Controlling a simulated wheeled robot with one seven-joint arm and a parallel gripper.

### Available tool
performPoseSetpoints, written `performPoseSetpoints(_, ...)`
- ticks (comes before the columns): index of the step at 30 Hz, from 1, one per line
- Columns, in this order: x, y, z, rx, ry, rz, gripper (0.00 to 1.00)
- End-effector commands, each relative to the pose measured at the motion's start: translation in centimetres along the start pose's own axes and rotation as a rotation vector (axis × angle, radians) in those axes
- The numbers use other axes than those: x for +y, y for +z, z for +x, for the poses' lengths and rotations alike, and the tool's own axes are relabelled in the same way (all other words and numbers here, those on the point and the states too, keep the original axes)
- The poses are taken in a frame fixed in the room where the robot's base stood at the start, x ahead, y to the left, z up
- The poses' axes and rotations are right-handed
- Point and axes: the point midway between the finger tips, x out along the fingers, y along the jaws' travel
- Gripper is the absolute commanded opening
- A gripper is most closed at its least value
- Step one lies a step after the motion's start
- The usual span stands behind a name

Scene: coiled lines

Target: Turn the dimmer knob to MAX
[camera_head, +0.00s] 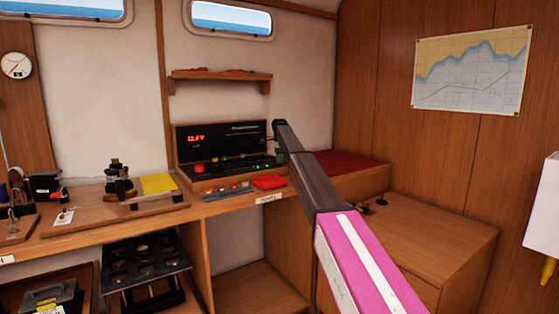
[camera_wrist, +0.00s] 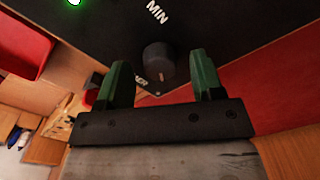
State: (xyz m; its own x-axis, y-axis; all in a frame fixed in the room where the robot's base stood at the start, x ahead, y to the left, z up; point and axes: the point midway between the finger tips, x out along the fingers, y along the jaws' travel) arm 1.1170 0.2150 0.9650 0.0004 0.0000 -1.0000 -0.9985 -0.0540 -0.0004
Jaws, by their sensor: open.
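The dimmer knob (camera_wrist: 158,60) is a dark round knob on a black panel (camera_wrist: 105,22). A pale mark shows on its lower side in the wrist view. My gripper (camera_wrist: 158,64) is open, with one green finger on each side of the knob and a visible gap to each. In the head view the black console (camera_head: 222,146) stands on the bench, and my arm hides the knob there.
A red tray (camera_head: 270,182) lies in front of the console and shows in the wrist view (camera_wrist: 22,42). A red cushion (camera_head: 350,162) is right of the console. A wooden shelf (camera_head: 220,76) hangs above. A yellow pad (camera_head: 158,184) lies to the left.

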Motion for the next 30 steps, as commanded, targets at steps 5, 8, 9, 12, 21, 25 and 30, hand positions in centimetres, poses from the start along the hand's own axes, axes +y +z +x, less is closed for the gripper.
performPoseSetpoints(5,-0.1,0.0,-2.2,0.0,-0.001,0.0,0.61)
performPoseSetpoints(8,-0.1,0.0,-3.9,0.0,-0.001,0.0,0.61)
performPoseSetpoints(9,-0.1,0.0,-4.7,0.0,-0.002,0.0,0.61)
performPoseSetpoints(12,-0.1,0.0,-6.7,0.0,-0.001,0.0,0.61)
performPoseSetpoints(21,-0.1,0.0,-10.2,0.0,0.0,0.001,0.61)
performPoseSetpoints(25,0.0,0.0,-10.2,0.0,0.0,0.001,0.61)
performPoseSetpoints(30,0.0,0.0,-10.2,0.0,0.0,0.0,0.61)
